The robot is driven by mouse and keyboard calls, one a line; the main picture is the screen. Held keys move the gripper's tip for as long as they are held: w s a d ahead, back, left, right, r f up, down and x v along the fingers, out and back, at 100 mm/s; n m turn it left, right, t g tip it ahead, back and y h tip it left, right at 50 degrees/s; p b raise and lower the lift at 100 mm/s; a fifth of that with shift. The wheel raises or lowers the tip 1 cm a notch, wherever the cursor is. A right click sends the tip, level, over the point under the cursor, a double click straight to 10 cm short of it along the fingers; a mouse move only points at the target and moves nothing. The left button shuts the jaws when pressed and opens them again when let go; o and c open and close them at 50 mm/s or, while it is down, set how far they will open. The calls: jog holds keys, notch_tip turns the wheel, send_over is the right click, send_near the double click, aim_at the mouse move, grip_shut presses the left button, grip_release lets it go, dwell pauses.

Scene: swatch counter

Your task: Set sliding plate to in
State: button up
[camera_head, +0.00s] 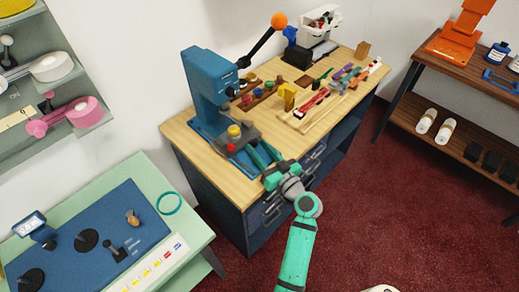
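A blue press (208,85) with a long black lever ending in an orange ball stands on the wooden counter. A dark grey plate (246,131), which looks like the sliding plate, lies low at the press's front, over the blue base. A yellow round piece is on it, and a red knob (231,147) is at its near edge. How far the plate is slid is hard to tell. My gripper (258,151) is at the counter's front edge, just right of the plate. Its two green fingers look apart, with nothing seen between them. Contact with the plate cannot be told.
Small jars (254,90) stand behind the plate. Drawers (270,208) are below my gripper. A green table (190,215) stands at the lower left. Red floor is open at right.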

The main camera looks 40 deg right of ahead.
jog(key=s, duration=1)
jog(key=shift+s, duration=0.4)
